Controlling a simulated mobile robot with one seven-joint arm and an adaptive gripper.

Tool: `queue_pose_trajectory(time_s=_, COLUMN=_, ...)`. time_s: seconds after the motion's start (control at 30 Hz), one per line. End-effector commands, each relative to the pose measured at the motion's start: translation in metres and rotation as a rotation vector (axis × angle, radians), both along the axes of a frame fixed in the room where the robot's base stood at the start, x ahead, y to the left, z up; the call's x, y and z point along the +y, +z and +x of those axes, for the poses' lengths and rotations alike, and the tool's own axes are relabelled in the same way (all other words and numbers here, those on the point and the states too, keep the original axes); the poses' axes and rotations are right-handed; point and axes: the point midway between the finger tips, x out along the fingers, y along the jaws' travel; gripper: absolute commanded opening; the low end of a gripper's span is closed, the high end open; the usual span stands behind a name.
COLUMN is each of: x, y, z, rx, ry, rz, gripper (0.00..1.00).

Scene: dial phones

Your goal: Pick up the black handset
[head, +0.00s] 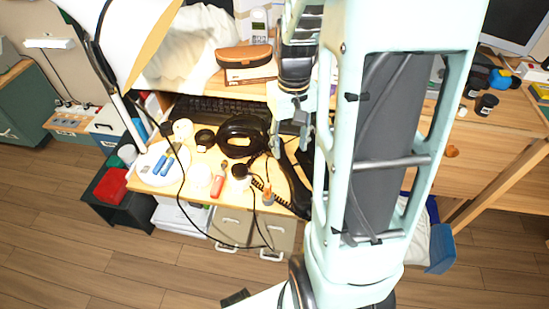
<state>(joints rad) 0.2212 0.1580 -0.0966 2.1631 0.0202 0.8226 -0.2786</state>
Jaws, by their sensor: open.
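The black handset (293,186) appears as a long dark shape near the front right of the desk's lower surface, beside my arm. A coiled black cord lies just to its left. My arm hides the area to its right, so I cannot see whether the phone's base is there. My gripper (292,146) points down above the desk, over the far end of the handset. Its fingers are apart with nothing seen between them. I cannot tell its exact height above the handset.
A black cable coil (243,136) and a dark keyboard (222,110) lie behind and left. A white plate (161,164) with blue items, a red object (217,186) and a lamp (125,35) stand left. A brown case (245,56) and white cordless phone (259,27) are on the raised shelf.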

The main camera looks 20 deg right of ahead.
Motion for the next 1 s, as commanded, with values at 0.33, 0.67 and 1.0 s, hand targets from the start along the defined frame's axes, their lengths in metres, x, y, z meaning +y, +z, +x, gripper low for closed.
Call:
queue_pose_trajectory(time_s=0.33, x=0.0, y=-0.048, z=0.0, rx=0.001, ry=0.001, rz=0.0, gripper=0.43)
queue_pose_trajectory(time_s=0.67, x=0.004, y=-0.084, z=0.0, rx=0.003, ry=-0.001, rz=0.001, gripper=0.43)
queue_pose_trajectory(time_s=1.0, x=0.003, y=-0.1, z=0.001, rx=-0.002, ry=-0.001, rz=0.0, gripper=0.43)
